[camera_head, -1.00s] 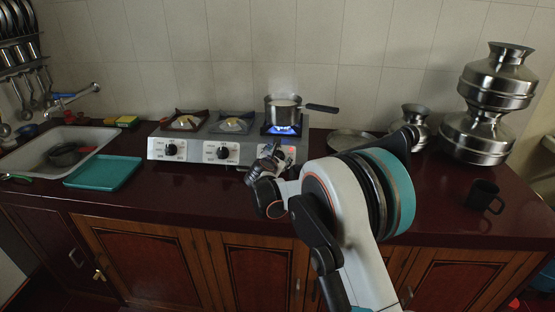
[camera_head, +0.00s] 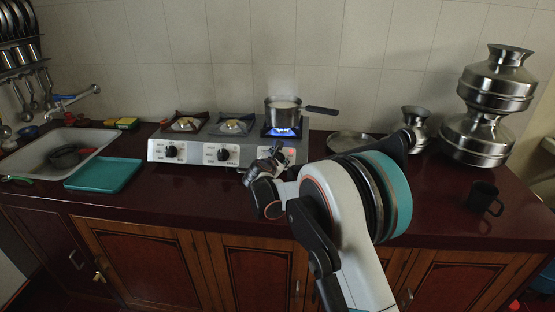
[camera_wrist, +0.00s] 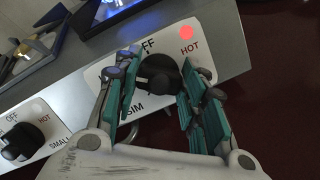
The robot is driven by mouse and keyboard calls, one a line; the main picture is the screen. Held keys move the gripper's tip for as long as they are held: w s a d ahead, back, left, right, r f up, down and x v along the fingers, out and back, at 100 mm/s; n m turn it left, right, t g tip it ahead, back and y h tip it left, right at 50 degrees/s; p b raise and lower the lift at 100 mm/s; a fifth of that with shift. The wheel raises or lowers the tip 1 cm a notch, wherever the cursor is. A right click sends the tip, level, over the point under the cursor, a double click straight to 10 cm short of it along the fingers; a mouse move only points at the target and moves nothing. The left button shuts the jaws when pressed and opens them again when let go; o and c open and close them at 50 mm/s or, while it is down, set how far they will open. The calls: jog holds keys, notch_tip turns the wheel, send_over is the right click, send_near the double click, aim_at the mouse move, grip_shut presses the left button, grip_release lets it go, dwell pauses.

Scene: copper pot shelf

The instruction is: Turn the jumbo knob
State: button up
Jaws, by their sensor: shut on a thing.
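The jumbo knob (camera_wrist: 158,75) is the black knob at the stove's right end, on a white plate marked OFF, HOT and SIM with a red dot. My gripper (camera_wrist: 160,72) has its teal-padded fingers on either side of it and is shut on it in the wrist view. In the head view, my gripper (camera_head: 270,160) is at the stove's right front and hides this knob. The stove (camera_head: 195,151) has its right burner lit with a blue flame (camera_head: 284,131) under a steaming pan (camera_head: 283,112).
Two other knobs, a left one (camera_head: 171,151) and a middle one (camera_head: 223,154), are on the stove front. A teal tray (camera_head: 103,174) and sink lie left. A dark mug (camera_head: 484,197) and steel pots (camera_head: 480,138) stand right. The pan's handle (camera_head: 322,110) points right.

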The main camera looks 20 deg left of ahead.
jog(key=m+h+p, duration=0.1)
jog(key=m, duration=0.4)
jog(key=shift+m+g, duration=0.4)
jog(key=m+p, duration=0.1)
jog(key=m, duration=0.3)
jog(key=shift+m+g, duration=0.4)
jog(key=o, duration=1.1)
jog(key=shift+c, duration=0.2)
jog(key=shift+s, duration=0.1)
jog(key=v, duration=1.1)
jog(key=shift+s+r, duration=0.25)
jog(key=shift+s, duration=0.1)
